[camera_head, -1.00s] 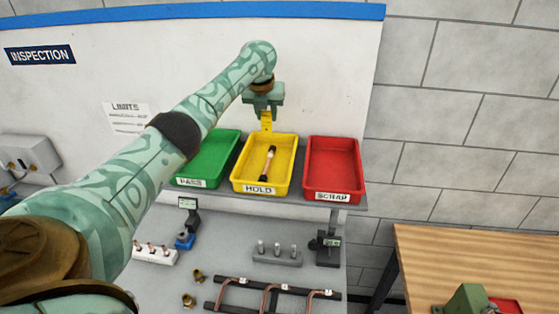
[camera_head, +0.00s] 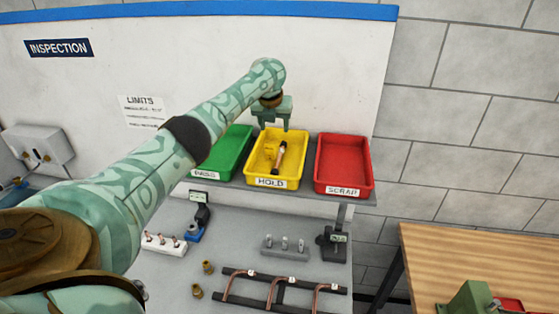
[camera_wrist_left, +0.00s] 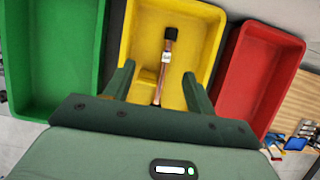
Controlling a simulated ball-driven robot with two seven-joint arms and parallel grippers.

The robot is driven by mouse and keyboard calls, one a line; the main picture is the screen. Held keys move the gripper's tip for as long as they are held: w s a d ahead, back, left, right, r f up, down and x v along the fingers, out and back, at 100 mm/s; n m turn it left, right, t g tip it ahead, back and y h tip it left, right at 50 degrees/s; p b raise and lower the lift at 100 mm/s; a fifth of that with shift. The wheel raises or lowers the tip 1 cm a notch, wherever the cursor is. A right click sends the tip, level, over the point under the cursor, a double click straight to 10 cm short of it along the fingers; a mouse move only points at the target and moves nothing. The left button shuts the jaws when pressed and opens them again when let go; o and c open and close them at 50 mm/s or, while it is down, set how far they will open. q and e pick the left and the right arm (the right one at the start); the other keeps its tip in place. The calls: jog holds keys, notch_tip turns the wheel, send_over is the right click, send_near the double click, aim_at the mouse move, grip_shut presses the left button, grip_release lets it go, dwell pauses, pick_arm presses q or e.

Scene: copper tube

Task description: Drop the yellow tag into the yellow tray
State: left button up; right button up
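The yellow tray (camera_head: 294,184), labelled HOLD, sits between a green and a red tray. It also fills the middle of the left wrist view (camera_wrist_left: 203,38). The yellow tag (camera_wrist_left: 147,77) lies in it, blending with the yellow floor. Beside the tag is a copper tube (camera_wrist_left: 166,62) with a dark end, which also shows in the head view (camera_head: 280,158). My left gripper (camera_head: 274,127) points down above the back of the yellow tray. In the wrist view its fingers (camera_wrist_left: 155,86) are spread with nothing held between them. My right gripper is in neither view.
The green PASS tray (camera_head: 226,152) and red SCRAP tray (camera_head: 345,165) flank the yellow one on a raised shelf. Below are a grey block with fittings (camera_head: 285,248), a gauge (camera_head: 333,243) and a rack of bent copper tubes (camera_head: 280,290). A wooden bench (camera_head: 480,255) stands right.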

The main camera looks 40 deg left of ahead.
pick_arm(q)
jog(key=b+v, duration=0.1)
jog(key=v, duration=1.5)
jog(key=shift+r, duration=0.2)
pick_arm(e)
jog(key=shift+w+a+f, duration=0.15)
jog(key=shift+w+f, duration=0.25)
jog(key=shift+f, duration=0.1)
pick_arm(q)
jog(key=shift+f, duration=0.1)
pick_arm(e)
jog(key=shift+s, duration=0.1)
